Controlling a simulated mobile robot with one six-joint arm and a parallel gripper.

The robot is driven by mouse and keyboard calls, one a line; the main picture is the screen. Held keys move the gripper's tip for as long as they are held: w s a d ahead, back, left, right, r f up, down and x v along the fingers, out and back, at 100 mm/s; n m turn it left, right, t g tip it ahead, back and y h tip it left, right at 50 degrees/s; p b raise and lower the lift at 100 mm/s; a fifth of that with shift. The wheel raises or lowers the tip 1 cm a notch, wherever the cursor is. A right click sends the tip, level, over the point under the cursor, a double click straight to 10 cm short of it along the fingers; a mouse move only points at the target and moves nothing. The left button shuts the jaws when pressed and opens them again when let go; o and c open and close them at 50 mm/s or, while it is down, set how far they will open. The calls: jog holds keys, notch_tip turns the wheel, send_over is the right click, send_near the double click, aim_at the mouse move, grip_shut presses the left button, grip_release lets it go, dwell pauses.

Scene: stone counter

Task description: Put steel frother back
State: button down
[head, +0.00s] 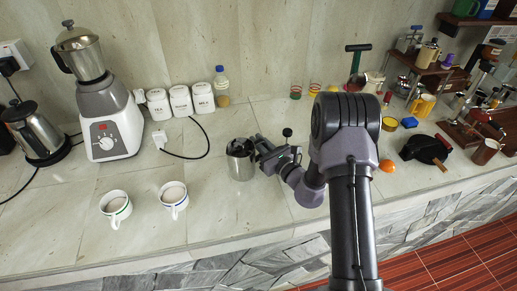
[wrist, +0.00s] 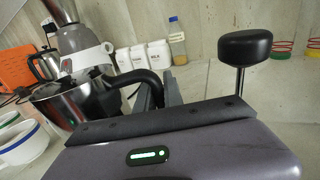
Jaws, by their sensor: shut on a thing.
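The steel frother (head: 241,166) is an upright metal jug with a dark rim, in the middle of the counter in the head view. My gripper (head: 262,152) comes in from the right and is shut on its handle. In the wrist view the frother (wrist: 88,101) is at the left, and its black handle (wrist: 138,78) runs between my gripper's fingers (wrist: 160,95). I cannot tell whether its base touches the counter. My arm hides part of the counter behind it.
Two mugs (head: 116,205) (head: 173,195) stand to the frother's left. A mixer grinder (head: 108,125), white canisters (head: 180,100) and a bottle (head: 221,88) stand farther back. An orange (head: 387,166) and a black pan-like item (head: 425,148) lie right of my arm. Bare counter lies in front of the frother.

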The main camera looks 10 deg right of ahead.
jog(key=shift+f+b, duration=0.45)
jog(key=shift+f, duration=0.9)
jog(key=c, duration=1.5)
grip_release()
